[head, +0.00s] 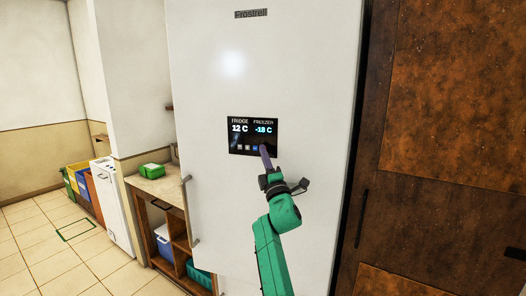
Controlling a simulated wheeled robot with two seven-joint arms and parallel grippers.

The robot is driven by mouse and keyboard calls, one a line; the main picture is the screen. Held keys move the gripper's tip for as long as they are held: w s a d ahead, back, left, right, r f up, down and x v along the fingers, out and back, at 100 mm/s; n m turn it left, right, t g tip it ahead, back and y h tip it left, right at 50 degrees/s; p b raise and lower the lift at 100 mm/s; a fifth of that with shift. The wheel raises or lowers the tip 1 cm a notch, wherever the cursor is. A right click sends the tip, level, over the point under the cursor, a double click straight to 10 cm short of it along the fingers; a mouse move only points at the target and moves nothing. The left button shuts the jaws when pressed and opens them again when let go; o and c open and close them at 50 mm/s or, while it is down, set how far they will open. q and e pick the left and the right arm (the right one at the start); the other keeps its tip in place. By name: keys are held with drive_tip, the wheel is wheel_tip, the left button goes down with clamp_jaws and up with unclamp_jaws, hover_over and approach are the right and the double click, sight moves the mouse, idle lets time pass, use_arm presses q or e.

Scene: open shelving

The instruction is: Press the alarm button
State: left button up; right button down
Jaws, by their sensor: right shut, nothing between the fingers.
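A tall white fridge (215,95) labelled "Frostrell" fills the middle of the head view. Its black display panel (252,121) reads FRIDGE 12 C and FREEZER -18 C. A row of small buttons (247,148) runs along the panel's lower edge. My right gripper (264,151) is shut and empty, its purple fingers pointing up at the lower right of the panel. The fingertips cover the right end of the button row; I cannot tell whether they touch it. My left gripper is not in view.
A brown rusty-looking door or panel (455,120) stands at the right. At the left are open wooden shelving (178,226) with a green box (152,170) on top, a white appliance (110,205), and coloured bins (84,187). The tiled floor (40,260) at the far left is clear.

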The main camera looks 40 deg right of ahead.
drive_tip(key=shift+s+a, duration=0.5)
drive_tip(key=shift+a, duration=0.15)
drive_tip(key=s+a, duration=0.1)
drive_tip(key=a, duration=0.1)
drive_tip(key=s+a, duration=0.1)
drive_tip(key=a, duration=0.1)
drive_tip(key=shift+s+a, duration=0.1)
drive_tip(key=shift+s, duration=0.25)
idle(0.8)
